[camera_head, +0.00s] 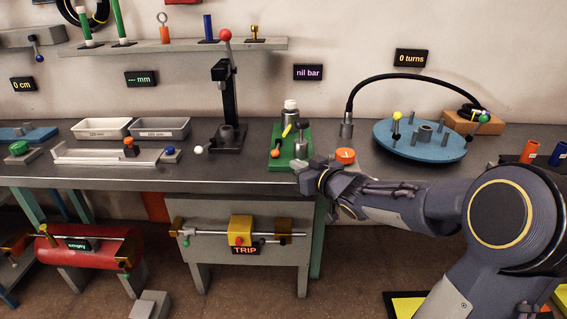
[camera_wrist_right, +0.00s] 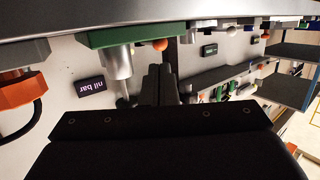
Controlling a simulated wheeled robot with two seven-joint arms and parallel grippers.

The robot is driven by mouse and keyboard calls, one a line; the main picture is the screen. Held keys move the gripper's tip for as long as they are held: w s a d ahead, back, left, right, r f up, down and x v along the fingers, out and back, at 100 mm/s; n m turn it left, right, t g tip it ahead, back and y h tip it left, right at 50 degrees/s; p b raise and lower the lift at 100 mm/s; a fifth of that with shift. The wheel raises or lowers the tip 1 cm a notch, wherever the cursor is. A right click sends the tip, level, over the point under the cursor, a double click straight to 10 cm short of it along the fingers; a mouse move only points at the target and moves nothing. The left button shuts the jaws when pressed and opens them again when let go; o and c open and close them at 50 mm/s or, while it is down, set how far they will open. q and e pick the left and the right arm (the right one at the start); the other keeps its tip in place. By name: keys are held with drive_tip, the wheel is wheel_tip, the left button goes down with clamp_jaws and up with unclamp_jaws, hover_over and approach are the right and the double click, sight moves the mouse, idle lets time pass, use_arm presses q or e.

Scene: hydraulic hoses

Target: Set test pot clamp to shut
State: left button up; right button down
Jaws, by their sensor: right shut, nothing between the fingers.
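The test pot stands on a green base plate (camera_head: 268,159) near the bench's front edge. It has a grey and white upright body (camera_head: 290,108) at the back and a silver cylinder (camera_head: 300,148) at the front right. A yellow bar (camera_head: 287,130) and an orange ball (camera_head: 275,154) lie along its left side; I cannot tell the clamp's exact position. The orange ball (camera_wrist_right: 160,44) and green plate (camera_wrist_right: 110,37) also show in the right wrist view. My right gripper (camera_head: 300,166) is shut and empty, just in front and right of the plate. My left gripper is out of view.
A "nil bar" sign (camera_head: 308,73) hangs on the wall behind. A blue round table (camera_head: 420,145) is at right.

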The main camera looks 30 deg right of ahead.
sight(278, 155)
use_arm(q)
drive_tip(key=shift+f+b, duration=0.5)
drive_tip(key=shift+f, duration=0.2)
use_arm(e)
drive_tip(key=w, duration=0.2)
drive_tip(key=w+f, duration=0.1)
drive_tip(key=w, duration=0.4)
drive_tip(key=shift+w+a+f, duration=0.15)
drive_tip(key=shift+w+f, duration=0.05)
drive_tip(key=shift+f, duration=0.05)
